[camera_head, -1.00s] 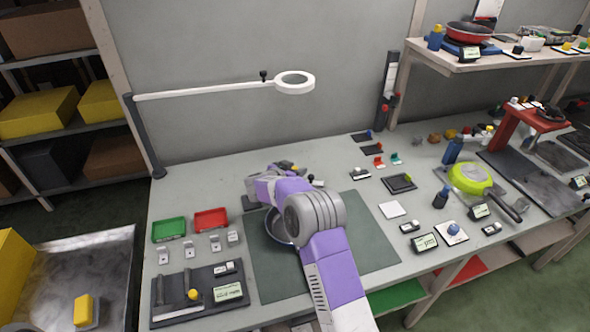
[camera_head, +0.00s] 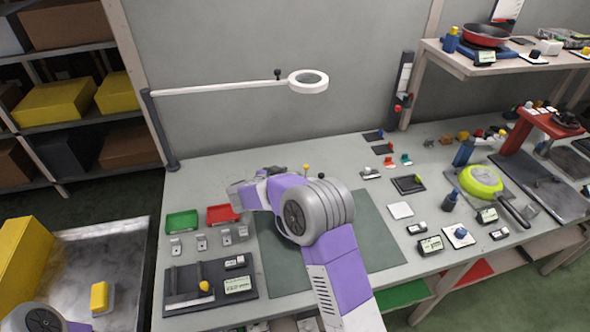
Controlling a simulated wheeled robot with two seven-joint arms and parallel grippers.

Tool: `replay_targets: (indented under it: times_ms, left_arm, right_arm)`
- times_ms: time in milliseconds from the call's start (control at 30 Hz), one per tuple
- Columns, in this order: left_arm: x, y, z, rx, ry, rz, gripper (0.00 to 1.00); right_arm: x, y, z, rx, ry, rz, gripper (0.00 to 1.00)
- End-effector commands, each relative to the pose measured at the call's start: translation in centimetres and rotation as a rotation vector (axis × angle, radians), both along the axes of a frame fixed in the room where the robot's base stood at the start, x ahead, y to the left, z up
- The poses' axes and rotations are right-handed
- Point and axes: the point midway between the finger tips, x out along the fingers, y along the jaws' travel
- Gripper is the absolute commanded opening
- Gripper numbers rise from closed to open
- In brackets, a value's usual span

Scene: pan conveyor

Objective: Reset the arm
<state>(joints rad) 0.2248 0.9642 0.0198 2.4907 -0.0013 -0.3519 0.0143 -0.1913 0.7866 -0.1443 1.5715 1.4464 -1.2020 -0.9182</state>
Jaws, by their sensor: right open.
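My right arm reaches in from the bottom over the grey-green work mat (camera_head: 374,235). My right gripper (camera_head: 236,195) is at the end of the purple arm, above the workbench (camera_head: 190,186) beside the red tray (camera_head: 222,214). It is open, and I see nothing held in it. The arm links cover much of the mat, and no pan shows on the mat from here. A rounded part of my left arm shows at the bottom left corner; its gripper is out of the frame.
A green tray (camera_head: 182,222) sits left of the red tray. A ring lamp (camera_head: 308,81) reaches over the bench. A black fixture board (camera_head: 210,287) lies at the front left. A green pan (camera_head: 481,182) lies at the right. A metal cart (camera_head: 120,238) stands left.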

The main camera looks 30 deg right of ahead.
Motion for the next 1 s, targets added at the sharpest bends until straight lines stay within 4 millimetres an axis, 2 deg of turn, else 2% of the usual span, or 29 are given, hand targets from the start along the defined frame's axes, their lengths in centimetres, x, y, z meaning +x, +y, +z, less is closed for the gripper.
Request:
replay_targets:
  times_ms: [133,567,667,767,1000]
  left_arm:
    - [0.0,0.0,0.1,0.0,0.0,0.0,0.43]
    - [0.0,0.0,0.1,0.0,0.0,0.0,0.43]
    - [0.0,0.0,0.7,0.0,0.0,0.0,0.43]
    - [0.0,0.0,2.4,0.0,0.0,0.0,0.43]
    - [0.0,0.0,9.3,0.0,0.0,0.0,0.43]
  right_arm:
    - [-0.3,0.6,0.3,0.001,-0.001,0.001,0.45]
    - [-0.3,0.5,0.2,0.0,-0.001,0.0,0.45]
    - [-0.3,0.5,0.8,0.001,-0.001,0.001,0.45]
    - [-0.3,0.5,2.5,0.001,-0.001,0.001,0.45]
    - [-0.3,0.5,9.4,0.001,-0.001,0.001,0.45]
